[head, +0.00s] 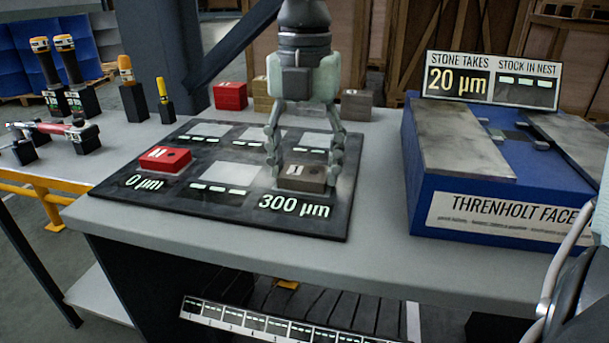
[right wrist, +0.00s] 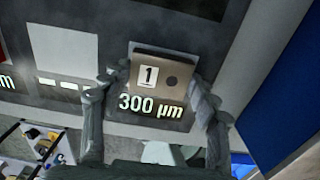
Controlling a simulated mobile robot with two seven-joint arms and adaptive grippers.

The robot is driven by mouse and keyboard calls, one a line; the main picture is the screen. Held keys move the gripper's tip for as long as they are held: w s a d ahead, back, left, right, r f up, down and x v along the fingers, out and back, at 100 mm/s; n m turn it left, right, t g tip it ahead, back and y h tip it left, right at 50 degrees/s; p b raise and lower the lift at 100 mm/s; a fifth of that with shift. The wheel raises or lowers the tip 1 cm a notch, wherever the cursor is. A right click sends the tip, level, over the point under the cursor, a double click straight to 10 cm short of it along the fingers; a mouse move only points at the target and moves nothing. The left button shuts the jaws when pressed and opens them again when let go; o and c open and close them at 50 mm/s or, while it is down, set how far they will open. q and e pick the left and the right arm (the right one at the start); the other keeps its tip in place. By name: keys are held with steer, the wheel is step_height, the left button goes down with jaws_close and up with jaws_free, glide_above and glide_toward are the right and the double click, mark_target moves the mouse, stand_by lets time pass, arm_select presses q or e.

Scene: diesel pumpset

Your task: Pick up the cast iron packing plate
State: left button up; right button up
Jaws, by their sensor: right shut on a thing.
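A grey-brown block marked 1 (head: 303,178), which looks like the cast iron packing plate, is at the front right spot of the dark board, by the 300 µm readout. It also shows in the right wrist view (right wrist: 168,80). My right gripper (head: 304,172) comes down over it from above, one finger at each side, and is shut on it. The block appears at board level; I cannot tell whether it is clear of the surface. In the right wrist view the fingertips (right wrist: 162,82) flank the block. My left gripper is not in view.
A red block marked M (head: 165,160) sits at the board's left, by 0 µm. Red (head: 230,96), tan (head: 262,103) and grey-brown (head: 357,105) blocks stand behind the board (head: 120,187). A blue surface grinder-like unit (head: 425,190) stands close on the right. Handled tools (head: 128,80) stand left.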

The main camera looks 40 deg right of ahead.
steer(key=c, duration=0.7)
steer(key=shift+r, duration=0.15)
steer(key=shift+c, duration=0.2)
step_height(320, 180, up, 16)
steer(key=p, duration=0.1)
step_height(320, 180, up, 11)
steer(key=p, duration=0.2)
glide_above(304, 170)
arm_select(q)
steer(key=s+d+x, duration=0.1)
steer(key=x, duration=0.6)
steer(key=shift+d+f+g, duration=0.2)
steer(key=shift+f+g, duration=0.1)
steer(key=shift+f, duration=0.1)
arm_select(e)
steer(key=shift+s+r, duration=0.15)
steer(key=shift+r, duration=0.25)
